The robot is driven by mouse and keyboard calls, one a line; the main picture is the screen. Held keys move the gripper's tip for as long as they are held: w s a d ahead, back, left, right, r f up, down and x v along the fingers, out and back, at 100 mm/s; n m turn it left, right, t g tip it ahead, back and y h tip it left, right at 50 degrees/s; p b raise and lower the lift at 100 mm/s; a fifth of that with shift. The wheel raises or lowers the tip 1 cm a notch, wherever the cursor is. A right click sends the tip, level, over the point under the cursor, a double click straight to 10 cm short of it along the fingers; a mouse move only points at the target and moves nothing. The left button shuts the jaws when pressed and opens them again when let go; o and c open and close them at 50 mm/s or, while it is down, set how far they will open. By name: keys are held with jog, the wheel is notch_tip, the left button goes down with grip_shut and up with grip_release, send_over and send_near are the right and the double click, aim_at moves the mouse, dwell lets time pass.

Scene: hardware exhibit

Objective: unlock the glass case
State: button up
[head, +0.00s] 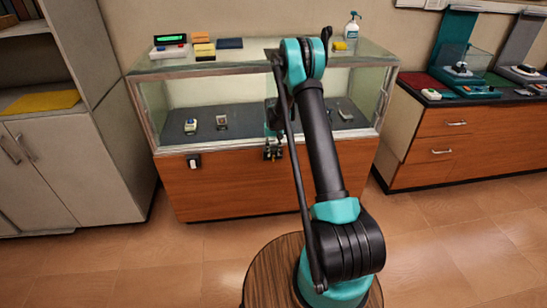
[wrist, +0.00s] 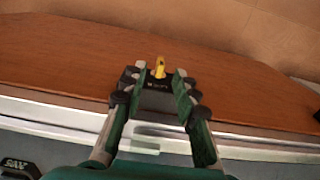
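The glass case (head: 172,205) has a wooden front panel below a glass display section and stands against the wall in the head view. My gripper (head: 273,154) is at the upper edge of the wooden front. The arm partly hides the case front in the head view.
Small exhibits (head: 191,126) lie inside the case. A register (head: 170,50), boxes (head: 204,50) and a spray bottle (head: 352,28) stand on its top. A cabinet (head: 80,165) is at left, a wooden drawer counter (head: 440,150) at right. The front floor is clear.

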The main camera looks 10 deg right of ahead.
aim_at(273, 155)
jog(key=shift+f, duration=1.8)
jog(key=shift+c, duration=0.6)
grip_shut()
